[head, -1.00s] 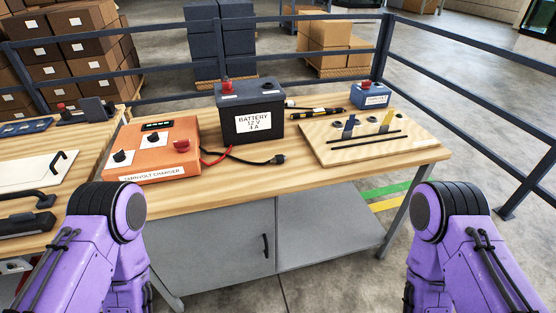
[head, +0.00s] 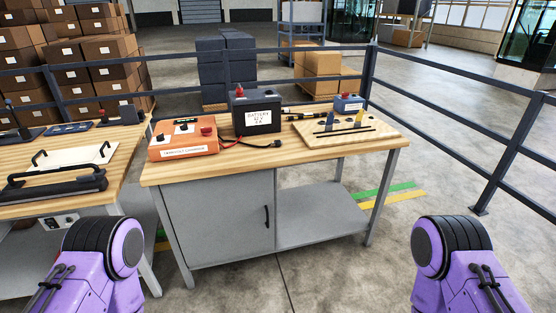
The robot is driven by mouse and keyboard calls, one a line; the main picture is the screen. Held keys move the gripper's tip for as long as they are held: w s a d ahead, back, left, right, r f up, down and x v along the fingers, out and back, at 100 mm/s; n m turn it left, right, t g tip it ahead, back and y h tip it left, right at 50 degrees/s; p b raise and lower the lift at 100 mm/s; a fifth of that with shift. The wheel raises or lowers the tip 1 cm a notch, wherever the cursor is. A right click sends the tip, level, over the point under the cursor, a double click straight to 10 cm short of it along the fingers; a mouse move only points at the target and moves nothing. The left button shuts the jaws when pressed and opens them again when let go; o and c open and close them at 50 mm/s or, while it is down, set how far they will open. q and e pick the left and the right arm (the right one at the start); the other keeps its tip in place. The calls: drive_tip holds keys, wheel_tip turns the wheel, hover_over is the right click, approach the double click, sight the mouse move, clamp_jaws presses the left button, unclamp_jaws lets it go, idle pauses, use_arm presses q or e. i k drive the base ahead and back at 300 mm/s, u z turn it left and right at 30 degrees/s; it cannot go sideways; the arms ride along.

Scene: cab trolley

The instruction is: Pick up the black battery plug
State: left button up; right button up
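The black battery plug (head: 277,143) lies on the wooden tabletop at the end of a black cable, in front of the battery. The black battery (head: 257,114), with a white label and a red terminal cap, stands behind it. The orange charger (head: 184,140) sits left of the plug, and red and black leads run from its side toward the plug. My two purple arms show at the lower left and lower right, well in front of the workbench. Neither gripper is in view.
The workbench (head: 210,173) has a grey cabinet and an open shelf. A wooden board (head: 374,138) with tools and a small blue box (head: 348,103) are at its right. Another bench (head: 40,211) stands left. Railings (head: 435,112) run behind and right. Floor in front is clear.

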sight(278, 142)
drive_tip(key=u, duration=0.9)
drive_tip(key=i, duration=1.25)
drive_tip(key=z, duration=0.15)
